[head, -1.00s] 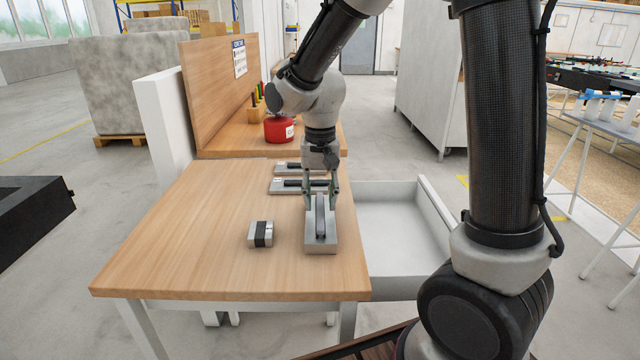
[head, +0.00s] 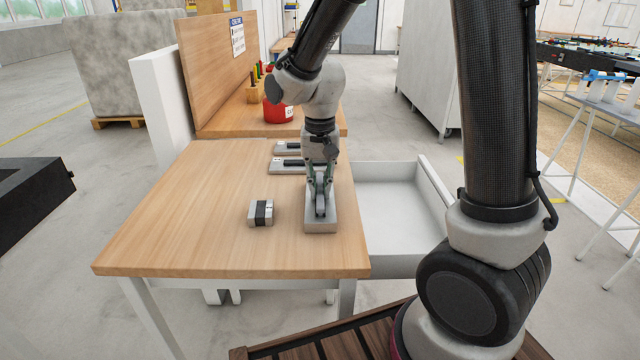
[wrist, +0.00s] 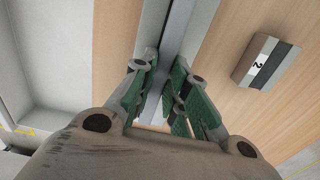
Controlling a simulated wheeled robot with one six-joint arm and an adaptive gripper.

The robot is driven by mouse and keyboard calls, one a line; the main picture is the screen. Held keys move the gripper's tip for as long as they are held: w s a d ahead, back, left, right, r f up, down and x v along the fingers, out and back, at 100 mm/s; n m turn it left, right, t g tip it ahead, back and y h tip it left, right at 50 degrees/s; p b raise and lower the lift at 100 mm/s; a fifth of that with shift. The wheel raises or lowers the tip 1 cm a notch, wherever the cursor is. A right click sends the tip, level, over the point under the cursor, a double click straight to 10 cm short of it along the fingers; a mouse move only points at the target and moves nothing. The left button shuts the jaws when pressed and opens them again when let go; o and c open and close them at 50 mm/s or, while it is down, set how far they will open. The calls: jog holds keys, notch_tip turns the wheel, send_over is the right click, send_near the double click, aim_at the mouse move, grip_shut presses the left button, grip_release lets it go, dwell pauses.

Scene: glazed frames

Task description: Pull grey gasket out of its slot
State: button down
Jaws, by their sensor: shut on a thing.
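The grey gasket (wrist: 178,30) is a long narrow strip in the slot of a pale grey block (head: 321,227) near the table's right side. In the head view my fingers hide most of the gasket. My gripper (head: 320,208) points down over the block, its fingers closed on the gasket from both sides. In the wrist view the green-padded fingers (wrist: 165,88) stand on either side of the strip. The gasket appears to be still seated along the slot; its depth there is hard to tell.
A small grey block with a black band (head: 261,213) sits left of the slotted block. Two flat fixtures with black strips (head: 289,166) lie behind my gripper. A red can (head: 277,112) stands at the back. An open white drawer (head: 395,215) adjoins the table's right. The table's left is clear.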

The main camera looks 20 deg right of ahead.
aim_at(320, 188)
jog(key=shift+r, duration=0.2)
dwell(0.5)
jog(key=shift+r, duration=1.5)
